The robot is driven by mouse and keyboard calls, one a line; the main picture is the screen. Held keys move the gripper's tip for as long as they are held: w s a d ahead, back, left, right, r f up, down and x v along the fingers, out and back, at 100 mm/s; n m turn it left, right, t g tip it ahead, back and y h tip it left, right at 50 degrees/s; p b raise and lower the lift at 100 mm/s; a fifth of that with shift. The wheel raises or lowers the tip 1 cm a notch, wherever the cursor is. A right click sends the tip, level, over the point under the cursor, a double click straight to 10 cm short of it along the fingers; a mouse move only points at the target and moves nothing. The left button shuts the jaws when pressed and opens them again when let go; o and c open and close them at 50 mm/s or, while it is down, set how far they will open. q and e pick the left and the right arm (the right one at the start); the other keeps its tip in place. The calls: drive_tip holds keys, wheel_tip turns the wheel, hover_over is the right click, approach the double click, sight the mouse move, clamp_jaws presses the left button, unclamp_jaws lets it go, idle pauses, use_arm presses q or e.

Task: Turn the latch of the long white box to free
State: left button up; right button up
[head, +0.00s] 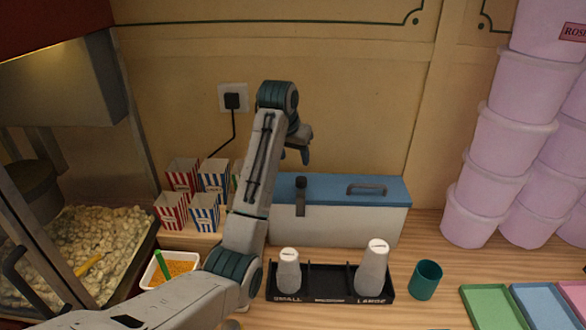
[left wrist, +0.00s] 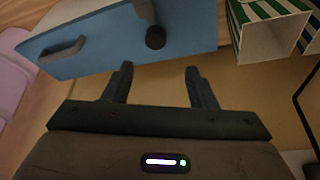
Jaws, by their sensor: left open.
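The long white box (head: 352,226) with a blue lid (head: 338,188) stands against the back wall. Its dark latch (head: 300,198) has a round knob at the lid and a flat bar hanging down over the white front. In the left wrist view the latch knob (left wrist: 155,38) shows just beyond the fingertips, apart from them. My left gripper (head: 296,155) is open and empty, above and behind the latch near the wall; its two fingers also show in the left wrist view (left wrist: 158,82). My right gripper is in neither view.
A lid handle (head: 367,189) lies right of the latch. Striped cartons (head: 204,211) stand left of the box. A black rack (head: 330,296) with two white shakers stands in front, a teal cup (head: 426,280) to its right. Pink tubs (head: 485,180) are stacked right.

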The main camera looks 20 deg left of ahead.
use_arm(q)
drive_tip(key=p, duration=0.2)
hover_over(301, 179)
drive_tip(key=s, duration=0.2)
wheel_tip(301, 179, down, 5)
drive_tip(key=shift+d, duration=0.15)
drive_tip(key=x, duration=0.3)
drive_tip(key=shift+a, duration=0.35)
drive_tip(key=shift+w+f+p, duration=0.3)
drive_tip(key=shift+f+p, duration=0.05)
drive_tip(key=shift+f, duration=0.25)
drive_tip(key=shift+d+f, duration=0.1)
drive_tip(key=shift+c, duration=0.9)
drive_tip(key=c, duration=0.8)
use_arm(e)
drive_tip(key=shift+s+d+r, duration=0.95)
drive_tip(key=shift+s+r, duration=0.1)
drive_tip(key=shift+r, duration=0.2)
